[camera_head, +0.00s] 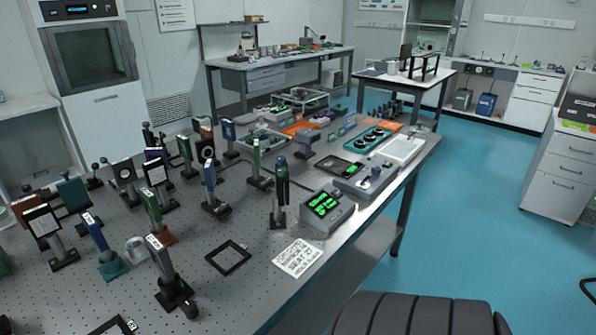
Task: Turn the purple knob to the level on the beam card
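I cannot clearly pick out a purple knob. A mount with a purple edge (156,154) stands among the optics on the left of the perforated table, too small to show a knob well. A white printed card (298,258) lies flat near the table's front edge; its text is too small to read, and I cannot tell whether it is the beam card. A grey meter (326,212) with a lit green display stands just behind the card. Neither of my grippers is in view.
Several post-mounted optics crowd the left and middle of the perforated table (240,300). A black square frame (228,258) lies flat left of the card. A grey box (364,181) and a white tray (402,149) line the right edge. Blue floor (470,220) is open at right.

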